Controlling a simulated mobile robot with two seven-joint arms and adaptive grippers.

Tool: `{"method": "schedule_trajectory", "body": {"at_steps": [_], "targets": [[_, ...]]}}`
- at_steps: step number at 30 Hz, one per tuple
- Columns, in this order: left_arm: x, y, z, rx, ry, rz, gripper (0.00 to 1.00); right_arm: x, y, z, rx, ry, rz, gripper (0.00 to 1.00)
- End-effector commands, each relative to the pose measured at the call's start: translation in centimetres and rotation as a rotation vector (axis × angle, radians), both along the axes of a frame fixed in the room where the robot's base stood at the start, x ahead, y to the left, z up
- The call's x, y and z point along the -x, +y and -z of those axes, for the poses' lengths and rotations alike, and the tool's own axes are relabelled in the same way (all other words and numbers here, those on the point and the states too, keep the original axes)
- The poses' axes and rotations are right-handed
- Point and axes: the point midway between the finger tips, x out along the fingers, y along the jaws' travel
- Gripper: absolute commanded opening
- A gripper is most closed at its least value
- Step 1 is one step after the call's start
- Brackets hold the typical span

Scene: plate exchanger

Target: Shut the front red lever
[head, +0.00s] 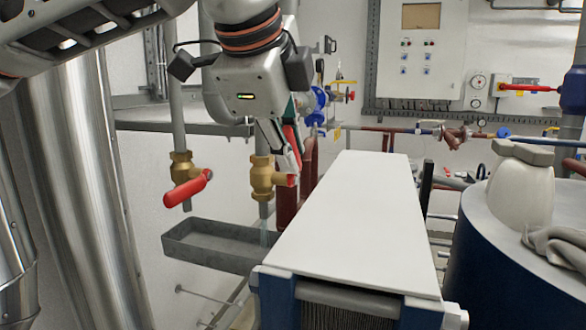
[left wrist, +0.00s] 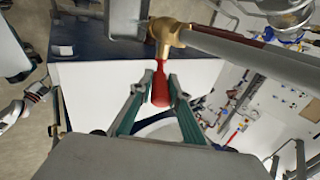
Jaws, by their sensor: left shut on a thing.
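Two brass valves hang on vertical pipes at the left of the head view. The left valve (head: 181,166) has a red lever (head: 188,189) slanting across it. My left gripper (head: 288,158) is at the other brass valve (head: 262,178), pointing down. It is shut on that valve's red lever (head: 291,138), partly hidden by the fingers. In the left wrist view, the red lever (left wrist: 160,82) runs from its brass valve (left wrist: 164,32) to between the green fingers of my left gripper (left wrist: 161,90).
A grey trough (head: 205,247) sits below the valves, with a faint pale streak above it under the held valve. The white-topped plate exchanger (head: 345,220) stands close to the right. A blue drum (head: 490,265) is farther right. A control panel (head: 420,50) is on the back wall.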

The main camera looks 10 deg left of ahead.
Motion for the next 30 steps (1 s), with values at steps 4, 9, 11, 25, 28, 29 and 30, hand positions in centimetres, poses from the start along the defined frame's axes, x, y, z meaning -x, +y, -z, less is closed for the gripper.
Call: {"method": "schedule_trajectory", "body": {"at_steps": [4,9,11,25,28,29,30], "targets": [[0.3,0.1,1.7,0.012,-0.060,0.001,0.00,-0.5,-0.5,1.0,0.018,-0.014,-0.001,0.40],[0.8,0.2,2.2,0.028,-0.146,0.003,0.00,-1.3,-1.2,1.9,0.041,-0.027,-0.001,0.40],[1.0,0.2,2.3,0.034,-0.179,0.003,0.00,-1.3,-1.3,2.3,0.047,-0.021,-0.003,0.40],[2.0,0.4,2.9,0.065,-0.342,0.000,0.00,-2.3,-0.7,1.8,0.039,-0.052,-0.022,0.40],[2.1,0.4,2.8,0.067,-0.351,0.000,0.00,-2.4,-0.6,1.7,0.039,-0.057,-0.024,0.40],[2.1,0.4,2.8,0.067,-0.353,0.000,0.00,-2.4,-0.6,1.7,0.038,-0.057,-0.025,0.40],[2.1,0.4,2.8,0.067,-0.354,0.000,0.00,-2.4,-0.5,1.6,0.038,-0.057,-0.025,0.40]]}}
